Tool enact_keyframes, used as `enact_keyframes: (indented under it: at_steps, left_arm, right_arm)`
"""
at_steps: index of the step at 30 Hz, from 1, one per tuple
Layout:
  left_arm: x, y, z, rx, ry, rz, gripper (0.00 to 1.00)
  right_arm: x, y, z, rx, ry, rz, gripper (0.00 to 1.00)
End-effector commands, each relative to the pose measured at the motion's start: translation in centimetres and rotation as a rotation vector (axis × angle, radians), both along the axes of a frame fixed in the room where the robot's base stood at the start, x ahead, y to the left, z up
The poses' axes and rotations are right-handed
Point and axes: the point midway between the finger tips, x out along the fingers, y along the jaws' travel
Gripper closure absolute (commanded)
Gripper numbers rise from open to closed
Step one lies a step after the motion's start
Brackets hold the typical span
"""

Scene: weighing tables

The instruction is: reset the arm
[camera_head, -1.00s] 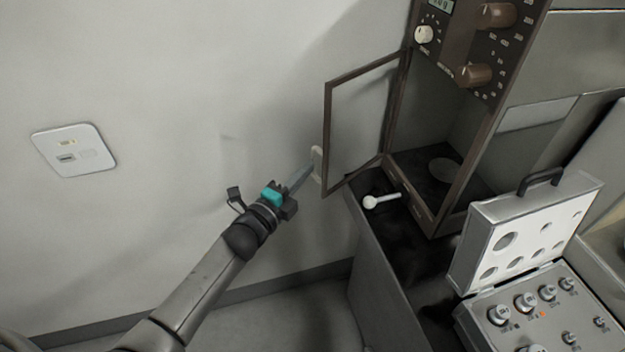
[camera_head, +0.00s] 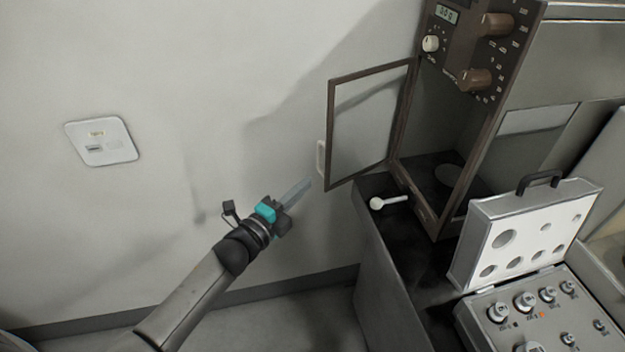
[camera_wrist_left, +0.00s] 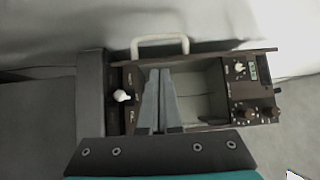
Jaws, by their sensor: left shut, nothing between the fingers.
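My left gripper (camera_head: 299,189) is shut and empty in the head view. It hangs in front of the wall, just left of and below the open glass door (camera_head: 365,120) of the brown balance (camera_head: 470,110). A gap shows between its fingertips and the door's pale handle (camera_head: 321,158). In the left wrist view my closed fingers (camera_wrist_left: 160,90) point toward the balance, whose door handle (camera_wrist_left: 160,40) and control panel (camera_wrist_left: 250,90) show there. My right gripper is not in view.
The balance stands on a dark bench (camera_head: 400,250). A white knob on a rod (camera_head: 378,203) sticks out at its lower front. An open weight case (camera_head: 520,235) with several metal weights is at the right. A wall socket (camera_head: 101,142) is at the left. The lower middle floor is clear.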

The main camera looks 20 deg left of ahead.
Motion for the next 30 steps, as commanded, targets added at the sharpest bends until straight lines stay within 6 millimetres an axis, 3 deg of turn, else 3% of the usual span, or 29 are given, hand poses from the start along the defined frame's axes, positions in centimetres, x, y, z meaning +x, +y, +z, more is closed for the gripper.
enact_keyframes:
  at_steps: [10, 23, 26, 29, 30]
  left_arm:
    - [-4.9, 2.4, -0.1, 0.0, 0.001, 0.001, 1.0]
    - [-6.2, 3.1, -0.4, -0.006, 0.008, 0.005, 1.0]
    - [-6.5, 3.5, -2.8, -0.06, 0.075, 0.037, 1.0]
    - [-7.7, 4.2, -8.1, -0.17, 0.216, 0.109, 1.0]
    - [-8.5, 4.5, -10.8, -0.227, 0.288, 0.149, 1.0]
  right_arm:
    - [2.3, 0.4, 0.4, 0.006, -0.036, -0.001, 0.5]
    - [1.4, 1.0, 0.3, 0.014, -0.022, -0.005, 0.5]
    - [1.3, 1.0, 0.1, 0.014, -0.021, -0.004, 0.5]
    - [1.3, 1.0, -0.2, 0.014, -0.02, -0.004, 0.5]
    - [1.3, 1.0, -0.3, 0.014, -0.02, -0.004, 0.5]
